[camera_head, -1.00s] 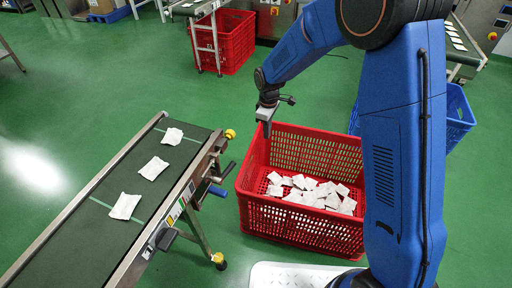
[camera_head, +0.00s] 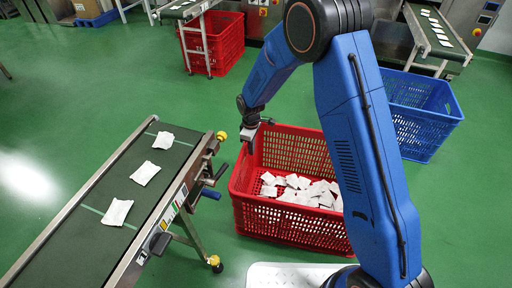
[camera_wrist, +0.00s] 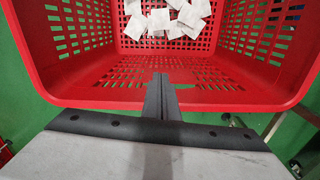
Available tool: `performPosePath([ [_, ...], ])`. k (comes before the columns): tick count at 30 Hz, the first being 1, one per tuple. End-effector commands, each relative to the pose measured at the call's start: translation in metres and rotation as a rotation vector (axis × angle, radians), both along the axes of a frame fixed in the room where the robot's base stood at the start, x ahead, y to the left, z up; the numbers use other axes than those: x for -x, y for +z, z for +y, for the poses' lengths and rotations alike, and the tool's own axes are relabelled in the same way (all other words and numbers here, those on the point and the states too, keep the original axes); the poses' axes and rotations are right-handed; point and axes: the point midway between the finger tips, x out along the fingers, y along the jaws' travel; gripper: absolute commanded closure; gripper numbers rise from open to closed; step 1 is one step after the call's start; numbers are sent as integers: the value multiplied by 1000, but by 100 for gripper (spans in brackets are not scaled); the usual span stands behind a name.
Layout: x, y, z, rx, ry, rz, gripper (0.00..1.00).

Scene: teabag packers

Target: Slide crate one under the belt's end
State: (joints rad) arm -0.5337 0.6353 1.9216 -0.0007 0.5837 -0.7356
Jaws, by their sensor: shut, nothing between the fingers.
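The red crate (camera_head: 290,225) stands on the floor to the right of the near belt's end (camera_head: 208,140), with a gap of floor between them. Several white teabags (camera_head: 300,190) lie in it. My gripper (camera_head: 250,149) is shut at the crate's left wall, near its far left corner. In the wrist view, the shut fingers (camera_wrist: 161,82) overlap the red rim (camera_wrist: 215,103) and point into the crate, with nothing between them. Whether they touch the wall cannot be told. The near belt (camera_head: 95,215) carries white teabags, one (camera_head: 163,140) near its end.
A blue crate (camera_head: 420,125) stands behind right, another red crate (camera_head: 215,45) at the back. Green floor is open at the back left.

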Motion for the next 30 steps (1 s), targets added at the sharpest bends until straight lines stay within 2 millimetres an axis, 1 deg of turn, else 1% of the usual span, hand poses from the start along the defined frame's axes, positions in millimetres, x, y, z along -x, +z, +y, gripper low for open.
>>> performPosePath([
  [3,-3,0,10,0,1,0,100],
  [6,-4,0,14,0,0,0,100],
  [17,-5,0,16,1,-1,0,100],
  [20,-7,0,22,1,0,0,100],
  [23,-13,-1,41,-1,3,-1,100],
  [27,-24,-1,77,-2,4,-1,100],
  [30,-31,-1,99,-2,2,-2,100],
])
